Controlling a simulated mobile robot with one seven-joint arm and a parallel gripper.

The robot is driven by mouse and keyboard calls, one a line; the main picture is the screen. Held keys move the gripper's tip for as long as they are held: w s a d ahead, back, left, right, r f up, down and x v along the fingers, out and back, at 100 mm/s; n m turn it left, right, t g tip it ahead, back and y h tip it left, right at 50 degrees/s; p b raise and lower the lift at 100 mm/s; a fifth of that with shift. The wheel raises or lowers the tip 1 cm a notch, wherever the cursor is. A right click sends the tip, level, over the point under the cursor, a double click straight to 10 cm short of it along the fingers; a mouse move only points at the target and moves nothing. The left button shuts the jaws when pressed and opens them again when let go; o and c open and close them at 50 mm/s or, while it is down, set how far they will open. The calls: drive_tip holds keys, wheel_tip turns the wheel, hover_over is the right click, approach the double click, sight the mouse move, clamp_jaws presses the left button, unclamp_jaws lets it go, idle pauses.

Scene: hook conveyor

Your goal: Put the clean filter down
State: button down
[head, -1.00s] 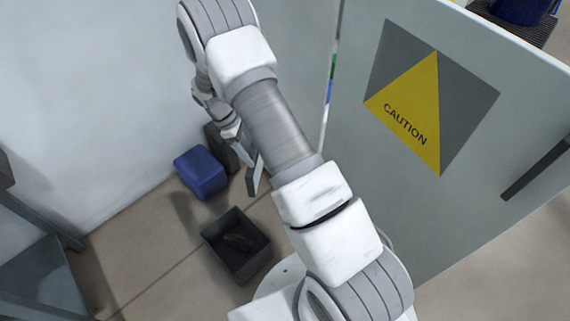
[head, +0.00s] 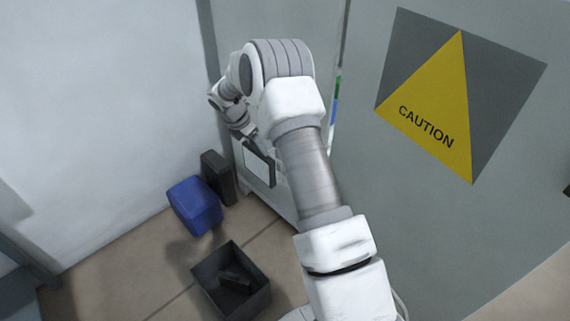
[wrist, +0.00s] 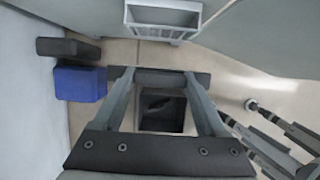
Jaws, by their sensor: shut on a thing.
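The filter, a flat panel with a dark frame and a pale face (head: 258,165), hangs from my gripper in the head view. In the wrist view it shows edge-on as a dark bar (wrist: 160,77) across the fingertips. My gripper (wrist: 160,88) is shut on it, a finger at each end. The filter is held in the air, with the floor and a dark open bin (wrist: 160,124) seen beyond it. In the head view my fingers are small and partly hidden by my wrist.
The open dark bin (head: 232,282) on the floor holds a dark object (head: 236,280). A blue box (head: 195,205) and a dark box (head: 218,177) stand by the wall. A white slotted open-topped holder (wrist: 162,20) is at the wrist view's top. A caution-marked panel (head: 380,190) is at right.

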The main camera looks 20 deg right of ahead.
drive_tip(key=w+d+b, duration=0.2)
drive_tip(key=w+d, duration=0.2)
drive_tip(key=d, duration=0.8)
wheel_tip(320, 180, down, 12)
drive_tip(key=b, duration=0.3)
drive_tip(key=shift+w+a, duration=0.15)
drive_tip(key=shift+f, duration=0.15)
unclamp_jaws()
